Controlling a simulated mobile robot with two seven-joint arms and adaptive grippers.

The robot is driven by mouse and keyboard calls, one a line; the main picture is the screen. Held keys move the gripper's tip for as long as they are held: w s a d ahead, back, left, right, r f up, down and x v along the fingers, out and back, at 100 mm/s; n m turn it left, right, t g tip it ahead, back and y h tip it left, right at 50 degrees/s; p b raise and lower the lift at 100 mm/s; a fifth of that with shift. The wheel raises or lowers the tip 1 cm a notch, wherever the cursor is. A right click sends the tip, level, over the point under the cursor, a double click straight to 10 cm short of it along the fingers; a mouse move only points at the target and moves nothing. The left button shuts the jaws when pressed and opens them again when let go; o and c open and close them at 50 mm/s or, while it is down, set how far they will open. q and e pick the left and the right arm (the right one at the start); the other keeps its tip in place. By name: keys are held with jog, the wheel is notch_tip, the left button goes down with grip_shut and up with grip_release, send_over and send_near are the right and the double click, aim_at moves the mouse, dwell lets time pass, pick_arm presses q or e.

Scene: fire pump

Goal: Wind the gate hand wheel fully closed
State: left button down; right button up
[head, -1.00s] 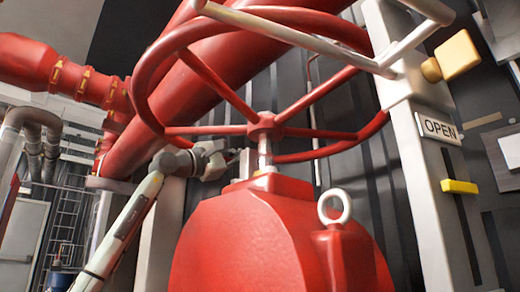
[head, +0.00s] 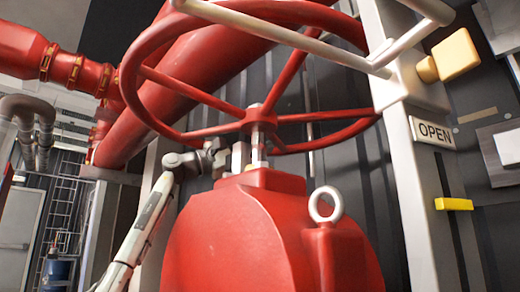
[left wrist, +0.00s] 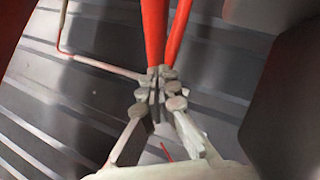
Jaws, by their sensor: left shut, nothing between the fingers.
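The red gate hand wheel (head: 257,118) fills the upper middle of the head view, seen from below. Its spokes meet at a hub on a pale stem above the red valve body (head: 235,235). My left gripper (head: 217,152) is under the wheel's near-left part, just left of the stem. In the left wrist view my left gripper (left wrist: 156,92) is shut with nothing between its fingers. Two red bars (left wrist: 154,35), which look like wheel spokes, run up beyond the fingertips. I cannot tell whether the fingers touch them. My right gripper is not in view.
A pale post (head: 410,180) with an OPEN sign (head: 433,133) and yellow blocks (head: 455,57) stands right of the wheel. Pale bars (head: 285,35) cross over the wheel's upper right. A lifting eye (head: 328,204) stands on the valve. A thick red pipe runs behind.

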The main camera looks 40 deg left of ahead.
pick_arm(q)
jog(key=shift+s, duration=0.1)
dwell(0.3)
jog(key=s+a+f+n+t+y+b, duration=0.1)
jog(key=s+a+f+n+y+b, duration=0.15)
jog(key=s+a+f, duration=0.4)
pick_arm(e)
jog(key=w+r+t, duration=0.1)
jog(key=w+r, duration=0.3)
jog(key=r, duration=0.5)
pick_arm(q)
jog(key=w+d+r+p, duration=0.2)
jog(key=w+d+r, duration=0.3)
jog(key=w, duration=0.3)
jog(key=shift+d+r+m, duration=0.4)
jog(key=shift+r+m, duration=0.05)
jog(key=shift+r, duration=0.35)
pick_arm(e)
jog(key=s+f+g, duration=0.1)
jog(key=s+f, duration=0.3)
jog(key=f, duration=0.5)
pick_arm(q)
jog(key=shift+w, duration=0.1)
